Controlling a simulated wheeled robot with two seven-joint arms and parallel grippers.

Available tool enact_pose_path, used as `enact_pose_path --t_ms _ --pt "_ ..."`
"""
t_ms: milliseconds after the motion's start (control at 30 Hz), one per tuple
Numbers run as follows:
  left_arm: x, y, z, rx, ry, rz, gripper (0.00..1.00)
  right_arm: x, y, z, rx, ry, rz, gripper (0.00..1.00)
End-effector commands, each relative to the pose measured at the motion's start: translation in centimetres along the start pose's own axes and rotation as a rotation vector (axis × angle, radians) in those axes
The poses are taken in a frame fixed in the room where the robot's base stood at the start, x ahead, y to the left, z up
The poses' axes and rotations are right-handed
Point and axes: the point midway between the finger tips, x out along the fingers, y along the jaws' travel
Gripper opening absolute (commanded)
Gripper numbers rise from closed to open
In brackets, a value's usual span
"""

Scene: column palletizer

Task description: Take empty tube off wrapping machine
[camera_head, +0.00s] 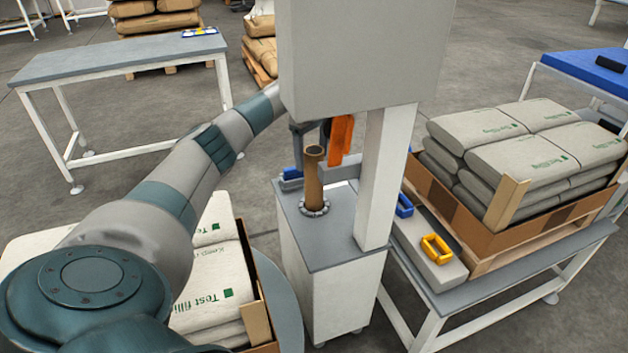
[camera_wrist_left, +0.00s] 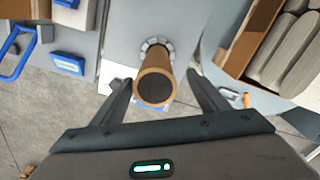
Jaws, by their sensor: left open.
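The empty tube (camera_head: 313,180) is a brown cardboard cylinder standing upright in a round collar (camera_head: 314,207) on the grey top of the wrapping machine (camera_head: 332,239). In the left wrist view the tube (camera_wrist_left: 155,76) points toward the camera with its dark hollow end showing. My left gripper (camera_wrist_left: 160,92) is open, with one finger on each side of the tube and visible gaps between. In the head view the left gripper (camera_head: 312,132) is at the tube's top, partly hidden behind the machine's grey housing. My right gripper does not show.
The machine's grey housing (camera_head: 350,55) and white post (camera_head: 383,175) stand close beside the tube. An orange part (camera_head: 341,138) hangs behind it. To the right, a table holds a carton of stacked bags (camera_head: 530,145) and a yellow handle (camera_head: 436,249). More bags (camera_head: 212,280) lie at left.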

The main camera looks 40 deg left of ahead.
Motion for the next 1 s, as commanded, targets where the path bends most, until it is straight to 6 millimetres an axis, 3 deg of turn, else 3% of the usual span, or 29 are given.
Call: enact_pose_path --t_ms 200,667,1000 --pt "2.0 0.0 0.1 -0.001 -0.001 0.0 0.68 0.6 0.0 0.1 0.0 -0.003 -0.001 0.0" --pt "2.5 0.1 0.1 -0.001 -0.001 -0.001 0.68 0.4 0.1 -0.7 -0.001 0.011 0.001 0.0" --pt "6.3 0.7 0.3 -0.001 -0.003 -0.001 0.68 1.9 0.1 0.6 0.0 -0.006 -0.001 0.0"
